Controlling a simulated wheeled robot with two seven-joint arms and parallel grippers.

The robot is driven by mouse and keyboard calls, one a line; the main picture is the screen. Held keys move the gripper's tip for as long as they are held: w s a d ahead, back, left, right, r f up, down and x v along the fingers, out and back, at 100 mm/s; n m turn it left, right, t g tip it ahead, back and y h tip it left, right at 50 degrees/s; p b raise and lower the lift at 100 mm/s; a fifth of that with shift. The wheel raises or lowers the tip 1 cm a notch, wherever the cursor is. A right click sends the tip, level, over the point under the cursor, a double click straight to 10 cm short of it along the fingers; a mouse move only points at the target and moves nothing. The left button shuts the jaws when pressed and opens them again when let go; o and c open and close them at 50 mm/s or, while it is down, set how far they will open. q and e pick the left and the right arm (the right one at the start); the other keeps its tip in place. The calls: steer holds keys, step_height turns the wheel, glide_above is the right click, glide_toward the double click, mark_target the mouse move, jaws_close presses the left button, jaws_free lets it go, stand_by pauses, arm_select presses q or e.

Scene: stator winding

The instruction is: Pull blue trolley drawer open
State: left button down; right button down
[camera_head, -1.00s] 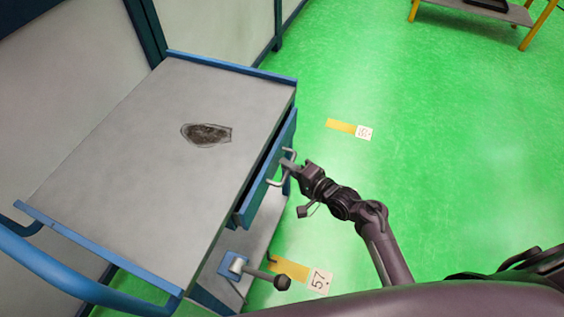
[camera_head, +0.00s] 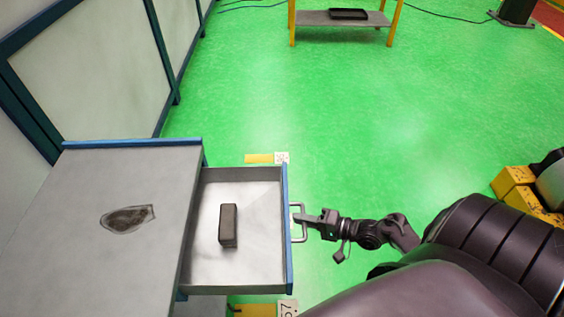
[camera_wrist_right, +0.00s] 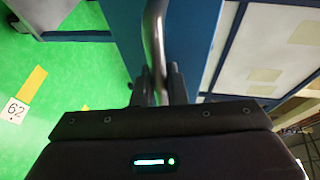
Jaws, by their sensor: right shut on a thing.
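The blue trolley (camera_head: 75,230) stands at the left of the head view with a grey top. Its drawer (camera_head: 260,276) is pulled well out to the right and shows a grey inside. A dark block (camera_head: 228,225) lies in the drawer. The drawer's metal handle (camera_head: 303,233) is on the blue front. My right gripper (camera_head: 300,217) is at the handle and shut on it. In the right wrist view the handle (camera_wrist_right: 153,40) runs up between the fingers (camera_wrist_right: 159,85). My left gripper is not in view.
A dark stain-like patch (camera_head: 128,218) marks the trolley top. Green floor (camera_head: 330,120) is clear beyond and to the right. A yellow-legged table (camera_head: 345,18) stands at the back. Yellow blocks (camera_head: 515,183) are at the right. A panelled wall (camera_head: 95,80) is behind the trolley.

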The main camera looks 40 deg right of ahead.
steer(key=shift+s+d, duration=0.45)
steer(key=shift+d, duration=0.2)
steer(key=shift+s+d, duration=0.4)
steer(key=shift+d, duration=0.2)
steer(key=c, duration=1.5)
jaws_free()
steer(key=shift+o, duration=0.2)
steer(key=v, duration=0.7)
steer(key=shift+s+d+b, duration=0.2)
steer(key=shift+s+b, duration=0.1)
steer(key=shift+b, duration=0.1)
